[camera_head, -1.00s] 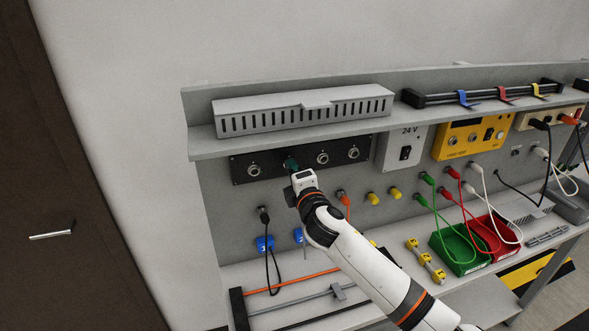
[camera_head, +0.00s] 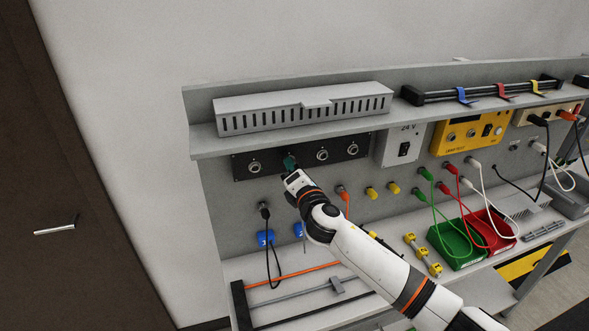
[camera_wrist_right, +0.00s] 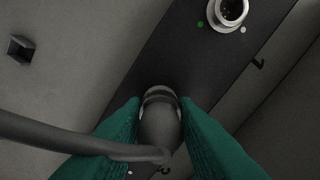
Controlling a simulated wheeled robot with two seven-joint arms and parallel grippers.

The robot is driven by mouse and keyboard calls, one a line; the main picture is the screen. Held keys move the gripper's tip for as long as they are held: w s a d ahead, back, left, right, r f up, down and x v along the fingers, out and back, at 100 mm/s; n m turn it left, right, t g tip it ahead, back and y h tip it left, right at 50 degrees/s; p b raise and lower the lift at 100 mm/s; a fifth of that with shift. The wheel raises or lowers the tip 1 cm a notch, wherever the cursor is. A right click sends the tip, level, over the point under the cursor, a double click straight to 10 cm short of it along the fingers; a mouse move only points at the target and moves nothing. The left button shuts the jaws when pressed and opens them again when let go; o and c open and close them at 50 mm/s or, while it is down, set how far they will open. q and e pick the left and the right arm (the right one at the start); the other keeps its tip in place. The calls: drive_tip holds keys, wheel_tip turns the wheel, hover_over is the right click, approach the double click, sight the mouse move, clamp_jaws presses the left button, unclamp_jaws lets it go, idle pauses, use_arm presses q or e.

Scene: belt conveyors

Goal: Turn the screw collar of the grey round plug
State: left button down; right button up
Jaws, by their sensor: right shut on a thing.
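The grey round plug (camera_wrist_right: 158,128) shows in the right wrist view, with its ringed collar end (camera_wrist_right: 160,93) against the black socket panel (camera_wrist_right: 175,62). A thick grey cable (camera_wrist_right: 60,137) runs from its back to the left. My right gripper (camera_wrist_right: 160,118) has its green fingers on both sides of the plug and is shut on it. In the head view my right gripper (camera_head: 290,163) is at the panel's second socket position from the left and hides the plug. How far the collar is turned cannot be told. My left gripper is out of view.
Bare round sockets (camera_head: 254,167) (camera_head: 322,155) flank the gripper. A shelf with a slotted grey duct (camera_head: 305,109) overhangs the panel. Below hang a black cable (camera_head: 268,235) and an orange plug (camera_head: 344,195). Green (camera_head: 457,247) and red (camera_head: 492,233) bins stand right.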

drive_tip(key=o, duration=1)
drive_tip(key=b+v, duration=0.3)
drive_tip(key=v, duration=0.9)
